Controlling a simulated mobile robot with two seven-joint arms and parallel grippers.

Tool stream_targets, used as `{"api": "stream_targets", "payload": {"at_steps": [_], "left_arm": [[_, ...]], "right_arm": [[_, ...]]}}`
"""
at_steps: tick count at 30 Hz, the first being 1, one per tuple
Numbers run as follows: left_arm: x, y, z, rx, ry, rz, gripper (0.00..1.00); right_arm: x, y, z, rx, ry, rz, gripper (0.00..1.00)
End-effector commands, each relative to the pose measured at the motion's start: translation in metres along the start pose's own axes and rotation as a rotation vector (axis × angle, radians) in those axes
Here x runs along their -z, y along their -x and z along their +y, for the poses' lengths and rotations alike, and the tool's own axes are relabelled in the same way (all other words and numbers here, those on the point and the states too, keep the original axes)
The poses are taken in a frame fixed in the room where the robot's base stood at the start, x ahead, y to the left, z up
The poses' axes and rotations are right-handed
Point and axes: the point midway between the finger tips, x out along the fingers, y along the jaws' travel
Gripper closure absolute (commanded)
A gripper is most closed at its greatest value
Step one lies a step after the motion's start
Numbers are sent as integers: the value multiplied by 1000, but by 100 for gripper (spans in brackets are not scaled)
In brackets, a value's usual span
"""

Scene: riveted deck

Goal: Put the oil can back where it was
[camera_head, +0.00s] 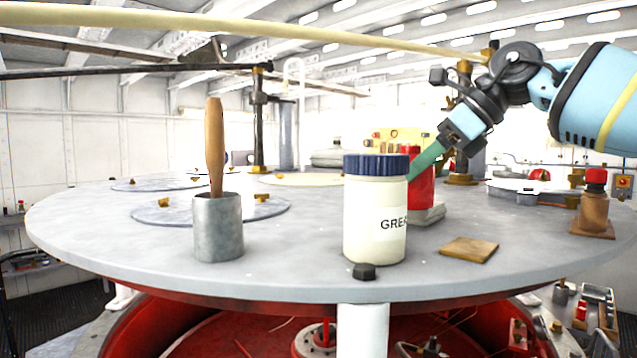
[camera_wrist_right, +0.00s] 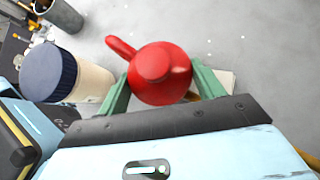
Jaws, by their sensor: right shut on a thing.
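The red oil can (camera_head: 423,182) stands upright behind the grease jar, which hides its left side in the head view. In the right wrist view the oil can (camera_wrist_right: 160,72) is seen from above, with its spout or handle pointing up and left. My right gripper (camera_head: 425,161) comes in from the upper right. Its green fingers (camera_wrist_right: 160,88) are on both sides of the can and shut on it. Whether the can's base touches what is under it is hidden. My left gripper is not in view.
The grease jar (camera_head: 375,222) with a blue lid stands close by the can. A pale flat block (camera_head: 430,216) lies at the can's foot. A wooden square (camera_head: 468,249), a dark nut (camera_head: 363,271), a metal cup (camera_head: 218,232) and a red-capped bottle (camera_head: 594,205) stand around the round table.

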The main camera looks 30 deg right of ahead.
Motion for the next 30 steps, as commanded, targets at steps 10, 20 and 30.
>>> {"api": "stream_targets", "payload": {"at_steps": [10, 20, 30], "left_arm": [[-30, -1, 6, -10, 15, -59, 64], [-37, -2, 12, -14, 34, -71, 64], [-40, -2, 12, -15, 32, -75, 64]], "right_arm": [[-55, -64, -2, -2, -2, 6, 60], [-106, -111, 0, -1, -2, 2, 60], [-121, -122, 0, 1, -1, -3, 60]]}}
